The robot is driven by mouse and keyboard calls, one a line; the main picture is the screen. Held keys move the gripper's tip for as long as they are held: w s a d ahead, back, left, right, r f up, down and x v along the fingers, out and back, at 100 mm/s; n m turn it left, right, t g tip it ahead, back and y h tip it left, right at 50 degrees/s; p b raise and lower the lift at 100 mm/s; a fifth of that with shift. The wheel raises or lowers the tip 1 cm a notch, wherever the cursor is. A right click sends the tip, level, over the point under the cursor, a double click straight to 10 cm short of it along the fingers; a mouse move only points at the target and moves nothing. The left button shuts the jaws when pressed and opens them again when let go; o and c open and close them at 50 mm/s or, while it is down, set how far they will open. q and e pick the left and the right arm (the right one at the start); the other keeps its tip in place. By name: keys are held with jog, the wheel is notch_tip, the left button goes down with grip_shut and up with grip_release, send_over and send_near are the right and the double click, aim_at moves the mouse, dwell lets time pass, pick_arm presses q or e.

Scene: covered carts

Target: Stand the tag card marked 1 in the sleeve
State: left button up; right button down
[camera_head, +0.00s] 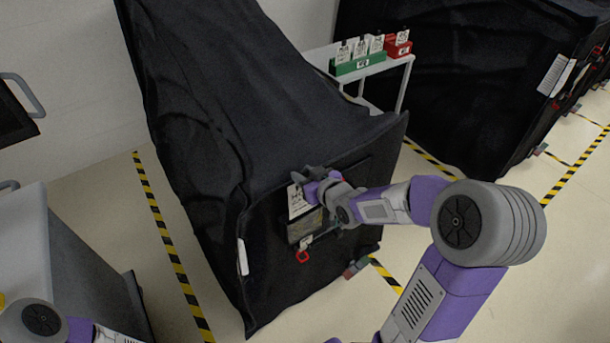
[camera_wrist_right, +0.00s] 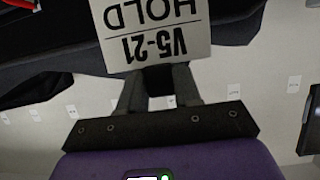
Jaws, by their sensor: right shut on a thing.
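My right gripper (camera_head: 306,178) is shut on the top of a white tag card (camera_head: 298,202), in front of the black covered cart. In the right wrist view the card (camera_wrist_right: 155,32) is upside down and reads "HOLD" and "V5-21"; its lower part runs out of the picture. I see no separate mark 1 on it. A sleeve (camera_head: 304,230) with a greyish window is on the cart's front panel, directly below the card. The card's lower edge is at the sleeve's top; I cannot tell whether it is inside. My left arm shows at bottom left, its gripper out of view.
Behind the cart, a white rack (camera_head: 394,64) bears a green holder (camera_head: 360,67) and a red holder (camera_head: 398,49) with tag cards. A red-ringed lock (camera_head: 302,256) hangs below the sleeve. Another black covered cart (camera_head: 450,70) stands back right.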

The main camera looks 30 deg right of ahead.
jog(key=shift+b, duration=0.3)
dwell(0.6)
notch_tip(320, 180, down, 12)
jog(key=b, duration=1.1)
jog(key=shift+r, duration=0.2)
dwell(3.1)
jog(key=c, duration=0.7)
grip_release()
jog(key=shift+p+v, duration=1.05)
jog(key=shift+v, duration=2.75)
